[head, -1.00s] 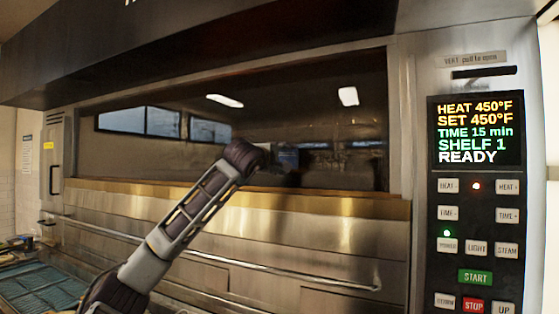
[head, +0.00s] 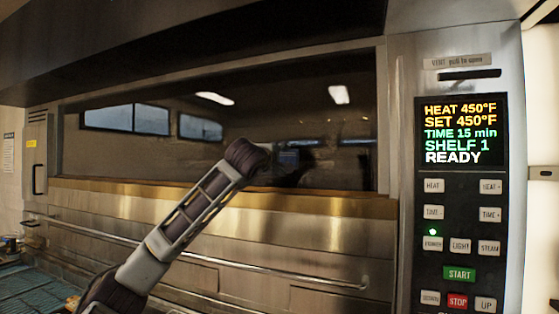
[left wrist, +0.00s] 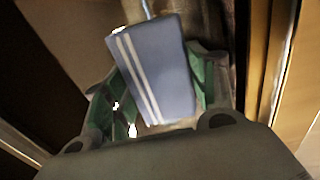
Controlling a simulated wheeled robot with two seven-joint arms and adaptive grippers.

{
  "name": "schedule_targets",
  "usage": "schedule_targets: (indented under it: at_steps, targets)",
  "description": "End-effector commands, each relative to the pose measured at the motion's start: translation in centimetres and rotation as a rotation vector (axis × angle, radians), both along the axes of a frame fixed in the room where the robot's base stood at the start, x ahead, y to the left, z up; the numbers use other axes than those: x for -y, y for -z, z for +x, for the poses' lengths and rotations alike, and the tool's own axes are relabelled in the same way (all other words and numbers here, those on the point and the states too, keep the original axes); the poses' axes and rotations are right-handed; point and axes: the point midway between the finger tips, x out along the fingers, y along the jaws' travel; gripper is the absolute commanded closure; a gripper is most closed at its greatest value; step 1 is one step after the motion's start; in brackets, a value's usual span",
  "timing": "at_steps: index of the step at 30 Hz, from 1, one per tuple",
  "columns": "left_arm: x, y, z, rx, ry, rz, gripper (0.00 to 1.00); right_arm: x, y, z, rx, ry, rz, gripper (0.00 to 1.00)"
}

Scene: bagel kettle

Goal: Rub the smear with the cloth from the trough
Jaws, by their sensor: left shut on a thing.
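The cloth (left wrist: 158,70), blue with white stripes along one side, sits between the green-padded fingers of my left gripper (left wrist: 160,88) in the left wrist view. The gripper is shut on it. In the head view my left arm reaches up from the bottom left to the dark oven window, and its wrist end hides the gripper. A small bluish patch just right of the wrist may be the cloth or its reflection; I cannot tell. I cannot make out the smear or the trough. My right gripper is not in view.
The oven window (head: 105,165) is dark and reflects lights and windows. Below it are a brass-coloured strip (head: 330,205) and a long handle bar (head: 300,277). The control panel (head: 460,215) stands at right, its display reading READY. Teal slatted surface (head: 30,296) at lower left.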

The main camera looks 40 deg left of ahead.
Motion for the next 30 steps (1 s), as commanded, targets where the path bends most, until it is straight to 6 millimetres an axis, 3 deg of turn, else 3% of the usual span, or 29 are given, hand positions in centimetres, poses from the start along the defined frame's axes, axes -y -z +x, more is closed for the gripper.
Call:
schedule_targets:
  at_steps: [30]
  targets:
    - [3.4,0.0,1.3,0.000,0.000,0.001,0.62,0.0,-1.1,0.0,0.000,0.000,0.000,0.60]
